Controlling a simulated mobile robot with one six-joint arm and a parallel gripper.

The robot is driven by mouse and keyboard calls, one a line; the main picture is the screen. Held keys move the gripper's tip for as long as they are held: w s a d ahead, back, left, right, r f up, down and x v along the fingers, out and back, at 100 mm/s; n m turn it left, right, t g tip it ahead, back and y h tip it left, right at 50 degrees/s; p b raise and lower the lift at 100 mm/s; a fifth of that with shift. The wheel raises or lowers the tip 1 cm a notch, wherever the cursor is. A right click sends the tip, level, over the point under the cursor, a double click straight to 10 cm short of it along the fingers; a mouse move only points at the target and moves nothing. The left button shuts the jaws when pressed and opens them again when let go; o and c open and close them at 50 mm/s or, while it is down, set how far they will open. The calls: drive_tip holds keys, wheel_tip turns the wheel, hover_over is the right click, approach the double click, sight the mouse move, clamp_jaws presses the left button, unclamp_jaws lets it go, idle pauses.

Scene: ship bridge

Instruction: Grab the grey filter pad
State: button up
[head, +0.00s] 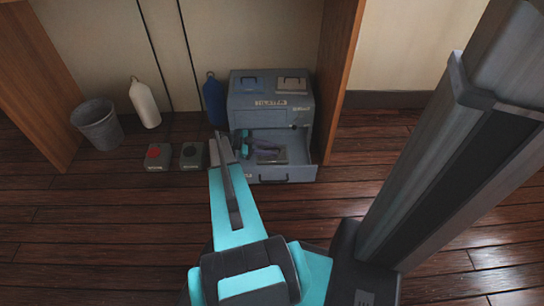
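A flat grey pad (292,83), which looks like the grey filter pad, lies on the right part of the top of a grey-blue cabinet (270,112). My gripper (219,142) is in front of the cabinet's left side, apart from the grey pad and nearer to me. Its two narrow fingers are seen almost edge-on, so the gap between them is unclear. I see nothing held in it.
The cabinet's lower drawer (285,174) is pulled out with several items in it. A blue bottle (214,100) stands at its left. Red-topped (158,157) and black-topped (192,156) boxes, a white bottle (145,104) and a bin (98,124) are further left. A wooden panel (338,75) stands at right.

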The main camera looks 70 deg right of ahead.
clamp_jaws()
drive_tip(key=shift+r+p, duration=1.75)
drive_tip(key=shift+r, duration=3.25)
